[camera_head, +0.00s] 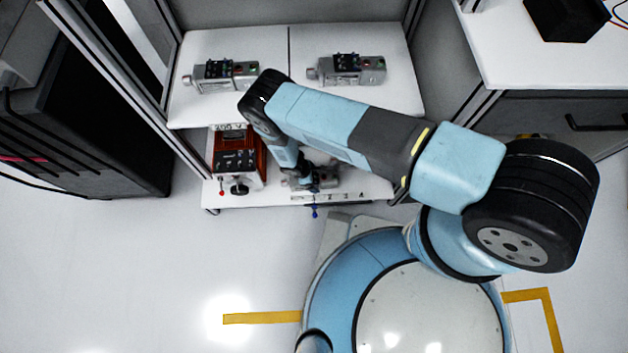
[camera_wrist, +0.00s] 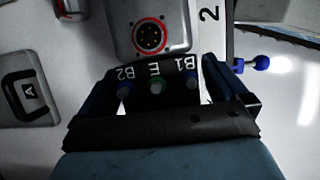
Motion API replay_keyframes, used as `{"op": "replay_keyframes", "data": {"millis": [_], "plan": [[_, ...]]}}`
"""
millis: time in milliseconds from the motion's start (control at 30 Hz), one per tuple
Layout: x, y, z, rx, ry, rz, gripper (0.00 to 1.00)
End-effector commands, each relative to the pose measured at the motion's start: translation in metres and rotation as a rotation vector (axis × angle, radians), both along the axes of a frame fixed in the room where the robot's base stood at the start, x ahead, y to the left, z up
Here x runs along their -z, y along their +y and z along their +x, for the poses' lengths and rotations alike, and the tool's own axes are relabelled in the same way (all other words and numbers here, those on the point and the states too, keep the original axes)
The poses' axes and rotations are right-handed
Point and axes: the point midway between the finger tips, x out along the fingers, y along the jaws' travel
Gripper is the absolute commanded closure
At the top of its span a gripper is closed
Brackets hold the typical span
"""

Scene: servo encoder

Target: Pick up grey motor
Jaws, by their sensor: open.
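A grey motor (camera_head: 328,183) lies on the lower shelf, mostly hidden by my arm in the head view. In the wrist view the grey motor (camera_wrist: 172,22) shows a round, red-rimmed connector and a dark terminal strip marked B1, E and B2. My gripper (camera_wrist: 158,88) is open, with one dark finger on each side of the terminal strip. I cannot tell whether the fingers touch it. In the head view my gripper (camera_head: 312,181) is down at this motor. Two similar grey motors, one left (camera_head: 225,76) and one right (camera_head: 347,69), lie on the upper shelf.
A red box with a black top (camera_head: 236,160) stands left of the motor on the lower shelf (camera_head: 366,188). The upper shelf (camera_head: 270,45) lies behind. A blue-tipped pin (camera_head: 314,211) sticks out at the front edge. A black cabinet (camera_head: 100,110) stands at left.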

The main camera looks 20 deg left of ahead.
Motion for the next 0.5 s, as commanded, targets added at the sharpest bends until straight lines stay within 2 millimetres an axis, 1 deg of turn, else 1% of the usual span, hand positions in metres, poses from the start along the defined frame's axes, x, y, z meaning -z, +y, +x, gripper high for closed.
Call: {"op": "replay_keyframes", "data": {"millis": [267, 500], "plan": [[0.0020, -0.0010, 0.0004, 0.000, 0.000, 0.000, 0.00], [0.0019, -0.0010, 0.0005, 0.001, 0.000, 0.000, 0.23]]}}
